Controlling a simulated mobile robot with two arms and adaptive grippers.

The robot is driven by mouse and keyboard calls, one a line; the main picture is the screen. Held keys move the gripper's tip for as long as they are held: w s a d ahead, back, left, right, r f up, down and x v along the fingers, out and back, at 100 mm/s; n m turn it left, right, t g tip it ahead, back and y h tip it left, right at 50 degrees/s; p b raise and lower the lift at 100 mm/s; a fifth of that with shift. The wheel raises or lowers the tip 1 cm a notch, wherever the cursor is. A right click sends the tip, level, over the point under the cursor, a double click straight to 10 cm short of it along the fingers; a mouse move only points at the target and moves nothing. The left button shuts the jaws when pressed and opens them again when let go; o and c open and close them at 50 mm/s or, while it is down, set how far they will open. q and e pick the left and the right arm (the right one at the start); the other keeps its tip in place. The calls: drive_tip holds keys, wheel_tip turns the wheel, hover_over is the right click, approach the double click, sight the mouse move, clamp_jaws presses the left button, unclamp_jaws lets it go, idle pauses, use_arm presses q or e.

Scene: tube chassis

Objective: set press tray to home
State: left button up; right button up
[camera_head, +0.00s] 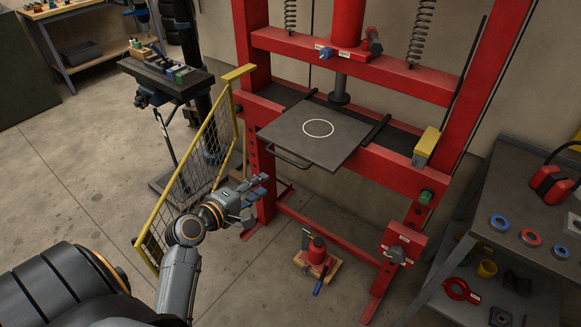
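The press tray (335,150) is a flat dark grey plate with a white ring marked on its top. It sits on two dark rails and juts out from the front of the red press (405,180). A dark bar handle (287,161) runs along its front left edge. The press ram (339,93) hangs above the back of the tray. My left gripper (259,201) is below and left of the handle, apart from it. Its fingers look spread, with nothing between them. My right gripper is not in view.
A yellow mesh guard (205,160) stands open left of the press, close to my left arm. A red bottle jack (317,253) stands on the floor below the tray. A grey cart (520,247) with rings and red ear defenders is at right.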

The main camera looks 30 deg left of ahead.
sight(289, 160)
use_arm(q)
drive_tip(key=x, duration=0.4)
drive_tip(key=r+p+x, duration=0.1)
drive_tip(key=x, duration=0.3)
drive_tip(key=r+x, duration=0.1)
drive_tip(key=x, duration=0.4)
drive_tip(key=shift+w, duration=0.35)
drive_tip(key=shift+c, duration=0.4)
clamp_jaws()
